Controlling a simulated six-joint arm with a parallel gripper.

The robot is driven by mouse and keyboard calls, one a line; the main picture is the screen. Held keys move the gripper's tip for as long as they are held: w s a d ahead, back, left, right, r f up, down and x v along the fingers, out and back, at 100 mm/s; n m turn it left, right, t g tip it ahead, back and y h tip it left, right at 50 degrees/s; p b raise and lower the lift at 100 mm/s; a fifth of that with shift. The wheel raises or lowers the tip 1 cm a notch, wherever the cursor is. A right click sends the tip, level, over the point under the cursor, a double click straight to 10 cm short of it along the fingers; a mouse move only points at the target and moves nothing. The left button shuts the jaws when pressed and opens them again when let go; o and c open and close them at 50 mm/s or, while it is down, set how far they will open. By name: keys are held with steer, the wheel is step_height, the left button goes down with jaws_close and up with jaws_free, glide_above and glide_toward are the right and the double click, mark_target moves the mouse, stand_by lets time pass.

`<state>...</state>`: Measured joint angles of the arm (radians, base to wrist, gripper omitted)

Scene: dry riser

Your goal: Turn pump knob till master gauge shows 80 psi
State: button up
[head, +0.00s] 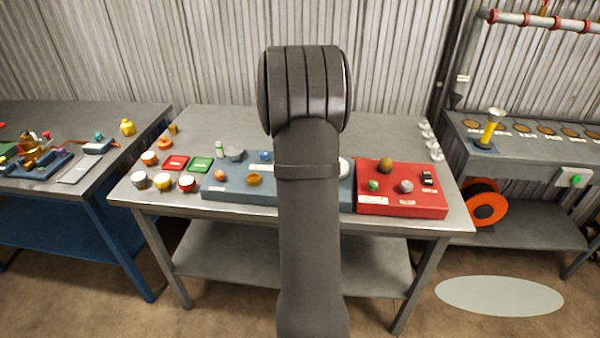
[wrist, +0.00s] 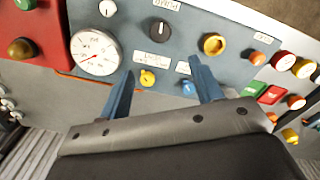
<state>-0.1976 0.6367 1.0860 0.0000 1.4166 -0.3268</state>
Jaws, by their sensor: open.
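The black pump knob (wrist: 160,29) is on the blue-grey panel (wrist: 135,18) in the wrist view, beside a label partly reading PUMP. The white round gauge (wrist: 97,52) with a red needle is left of it; its figures are too small to read. My gripper (wrist: 162,66) is open and empty, its two blue fingers apart, with the knob beyond the gap between the fingertips. In the head view my arm hides the gripper and the knob, and only an edge of the gauge (head: 344,168) shows.
A yellow knob (wrist: 147,78) and a blue knob (wrist: 189,87) sit close to the fingers in the wrist view. An orange-yellow ring-shaped knob (wrist: 214,44) is right of the pump knob. A red box (head: 402,204) adjoins the panel on the grey table (head: 260,122).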

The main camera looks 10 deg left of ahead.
steer(key=f, duration=1.3)
steer(key=shift+s+f, duration=0.25)
steer(key=shift+c, duration=0.2)
steer(key=c, duration=0.9)
steer(key=shift+c, duration=0.2)
